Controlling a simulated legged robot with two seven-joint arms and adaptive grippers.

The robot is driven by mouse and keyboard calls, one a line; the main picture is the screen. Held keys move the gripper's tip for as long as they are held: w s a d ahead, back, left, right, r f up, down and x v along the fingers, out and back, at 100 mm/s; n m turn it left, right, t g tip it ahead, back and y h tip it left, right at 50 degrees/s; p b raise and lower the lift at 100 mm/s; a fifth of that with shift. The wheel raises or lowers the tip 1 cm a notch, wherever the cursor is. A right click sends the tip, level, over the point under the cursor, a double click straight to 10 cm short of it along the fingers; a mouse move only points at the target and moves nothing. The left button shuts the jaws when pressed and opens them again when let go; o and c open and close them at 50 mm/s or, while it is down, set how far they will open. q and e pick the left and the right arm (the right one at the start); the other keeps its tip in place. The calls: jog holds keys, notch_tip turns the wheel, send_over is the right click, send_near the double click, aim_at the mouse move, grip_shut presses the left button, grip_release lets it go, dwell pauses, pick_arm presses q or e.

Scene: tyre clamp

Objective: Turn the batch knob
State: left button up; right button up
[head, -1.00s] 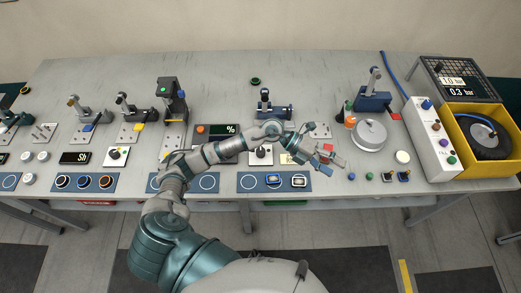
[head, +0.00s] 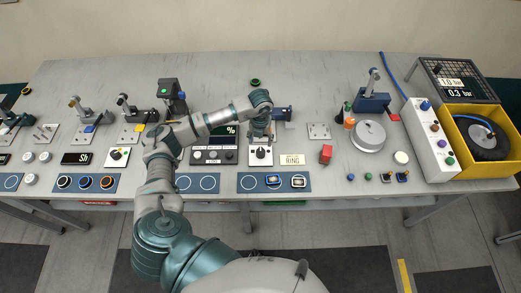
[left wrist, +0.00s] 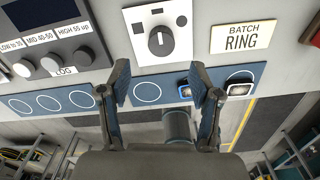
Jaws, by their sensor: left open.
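The batch knob (head: 261,153) is a dark dial with a white pointer on a white plate, on the bench just below my left gripper in the head view. It also shows in the left wrist view (left wrist: 160,41), ahead of the fingers and apart from them. A label reading BATCH RING (left wrist: 241,37) lies to its right; it shows in the head view too (head: 292,159). My left gripper (head: 260,136) points down above the knob plate, open and empty. In the left wrist view its two fingers (left wrist: 160,88) are spread apart. My right gripper is not in view.
A display with small knobs (head: 213,157) is left of the knob. A red block (head: 326,153) stands to the right.

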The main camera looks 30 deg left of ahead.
aim_at(260, 151)
pick_arm(q)
notch_tip(260, 151, down, 8)
jog(key=shift+d+f+p, duration=0.15)
jog(key=shift+p, duration=0.2)
jog(key=c, duration=1.1)
